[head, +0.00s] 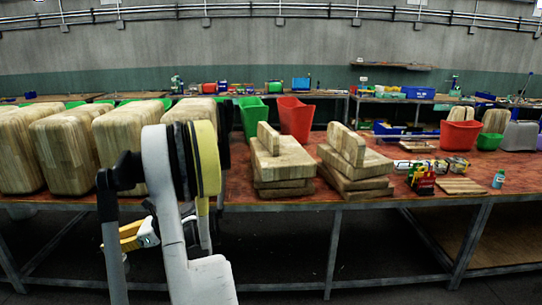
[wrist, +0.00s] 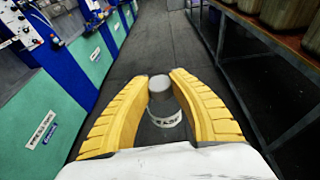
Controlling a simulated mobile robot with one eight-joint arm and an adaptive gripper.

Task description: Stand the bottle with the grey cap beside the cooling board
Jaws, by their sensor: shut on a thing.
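My gripper (wrist: 160,98) is shut on the bottle with the grey cap (wrist: 161,108). A flat slatted wooden board (head: 460,186), seemingly the cooling board, lies near the table's front edge at the right. Another bottle (head: 498,180), with a blue cap, stands just right of it.
The long red-brown table (head: 240,192) carries large wooden blocks (head: 63,150), stacked boards (head: 279,165), a red bin (head: 295,119) and a green bin (head: 252,116). Floor (wrist: 163,34) beyond my gripper is clear.

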